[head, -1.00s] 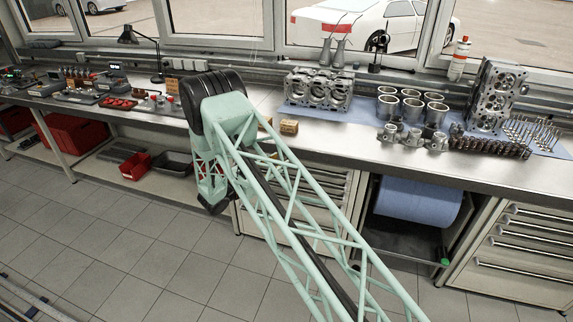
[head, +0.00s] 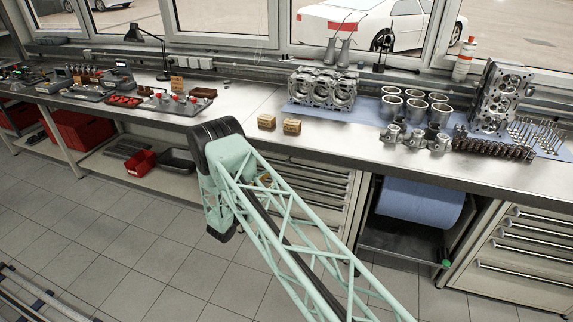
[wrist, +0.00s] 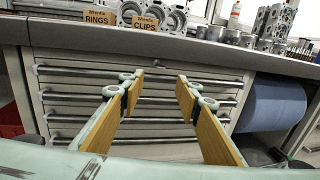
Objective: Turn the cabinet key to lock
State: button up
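The light grey drawer cabinet (head: 335,192) stands under the bench, partly behind my arm in the head view. My gripper (wrist: 160,92) is open and empty in the wrist view. Its two tan-padded fingers point at the cabinet drawers, apart from them as far as I can tell.
The metal bench top (head: 225,110) overhangs the cabinet. Boxes labelled RINGS (wrist: 100,17) and CLIPS (wrist: 145,23) sit near its edge. A blue paper roll (wrist: 272,105) hangs right of the cabinet. A red bin (head: 141,163) is on the lower shelf.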

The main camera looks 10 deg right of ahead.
jog(key=shift+w+d, duration=0.1)
jog(key=x, duration=1.3)
jog(key=shift+w+d, duration=0.2)
jog(key=shift+c, duration=0.6)
jog(key=c, duration=0.8)
